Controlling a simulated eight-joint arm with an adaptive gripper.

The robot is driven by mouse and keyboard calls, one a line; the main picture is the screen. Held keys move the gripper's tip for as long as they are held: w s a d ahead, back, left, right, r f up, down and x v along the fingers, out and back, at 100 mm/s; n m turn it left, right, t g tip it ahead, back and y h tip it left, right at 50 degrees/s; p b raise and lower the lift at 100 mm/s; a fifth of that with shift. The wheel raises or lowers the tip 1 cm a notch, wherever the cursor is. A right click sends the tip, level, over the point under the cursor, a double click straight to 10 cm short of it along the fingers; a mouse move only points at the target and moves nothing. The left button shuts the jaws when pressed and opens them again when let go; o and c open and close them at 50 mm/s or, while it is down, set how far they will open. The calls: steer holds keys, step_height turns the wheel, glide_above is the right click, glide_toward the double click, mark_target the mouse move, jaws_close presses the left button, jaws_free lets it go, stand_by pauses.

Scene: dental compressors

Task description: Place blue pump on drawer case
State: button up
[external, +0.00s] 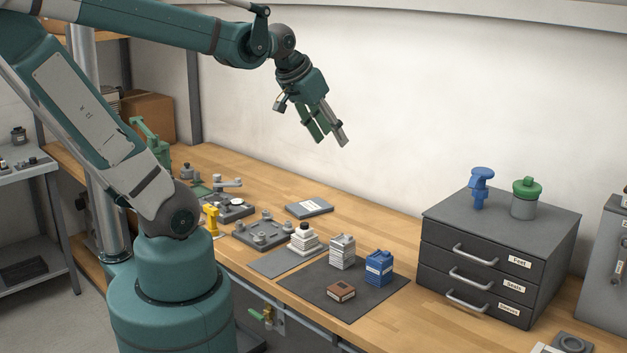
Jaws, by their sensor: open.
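The drawer case (498,247) is dark grey with three labelled, handled drawers and stands on the right of the workbench. A blue pump-like piece (480,187) with a wide cap stands upright on its top, left of a grey jar with a green lid (524,198). A blue canister (379,267) with a pale label stands upright on the dark mat, left of the case; I cannot tell which blue item is the pump named. My gripper (331,141) is open and empty, pointing down and right, high above the bench and apart from everything.
On the dark mat (322,301) are a whitish ribbed block (342,251) and a brown box (341,291). A white stepped piece (303,238) stands on a grey mat beside it. Fixtures and a yellow part (212,219) crowd the left bench. The case's front top is clear.

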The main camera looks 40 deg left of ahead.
steer(key=s+a+f+n, duration=0.1)
steer(key=s+a+f, duration=0.1)
steer(key=s+a, duration=0.2)
steer(key=shift+s+f+n+t+y, duration=0.3)
steer(key=shift+s+f, duration=0.1)
steer(key=shift+s, duration=0.55)
